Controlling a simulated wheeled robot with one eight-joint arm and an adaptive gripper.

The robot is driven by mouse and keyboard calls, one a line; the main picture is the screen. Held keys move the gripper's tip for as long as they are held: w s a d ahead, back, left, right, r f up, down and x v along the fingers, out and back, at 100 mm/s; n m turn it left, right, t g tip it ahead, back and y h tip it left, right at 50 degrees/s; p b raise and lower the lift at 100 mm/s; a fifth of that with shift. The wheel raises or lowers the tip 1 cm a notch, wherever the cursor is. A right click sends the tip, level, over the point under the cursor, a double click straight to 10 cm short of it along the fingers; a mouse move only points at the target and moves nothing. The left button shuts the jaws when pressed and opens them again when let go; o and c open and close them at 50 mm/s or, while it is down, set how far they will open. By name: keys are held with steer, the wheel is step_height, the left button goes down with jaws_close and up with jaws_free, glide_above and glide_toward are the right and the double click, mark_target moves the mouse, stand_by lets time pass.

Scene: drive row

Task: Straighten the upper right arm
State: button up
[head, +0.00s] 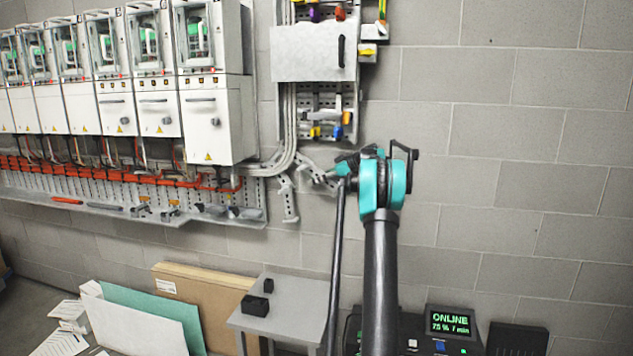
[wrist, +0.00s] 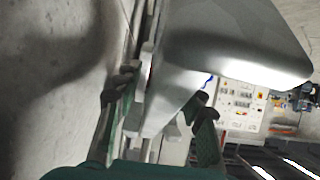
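A short grey slotted arm (head: 313,168) slants down to the right from the foot of the grey conduits on the wall. Its right end is hidden behind my gripper. A second grey slotted arm (head: 289,200) hangs nearly straight down to its left. My gripper (head: 338,172) is at the wall, at the right end of the slanting arm. In the wrist view its two dark-tipped fingers (wrist: 162,96) stand wide apart, with light grey parts (wrist: 160,118) showing between and behind them. I cannot tell whether the fingers touch these parts.
A grey cover (head: 305,55) with a black handle is on the wall above my gripper. White drive cabinets (head: 210,125) stand in a row to the left, over a perforated rail (head: 110,195). A grey table (head: 280,300) is below. The block wall to the right is clear.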

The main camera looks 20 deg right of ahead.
steer(key=shift+d, duration=0.1)
steer(key=v, duration=1.1)
steer(key=shift+s+d+r, duration=0.15)
steer(key=shift+d+r, duration=0.1)
steer(key=shift+r, duration=0.05)
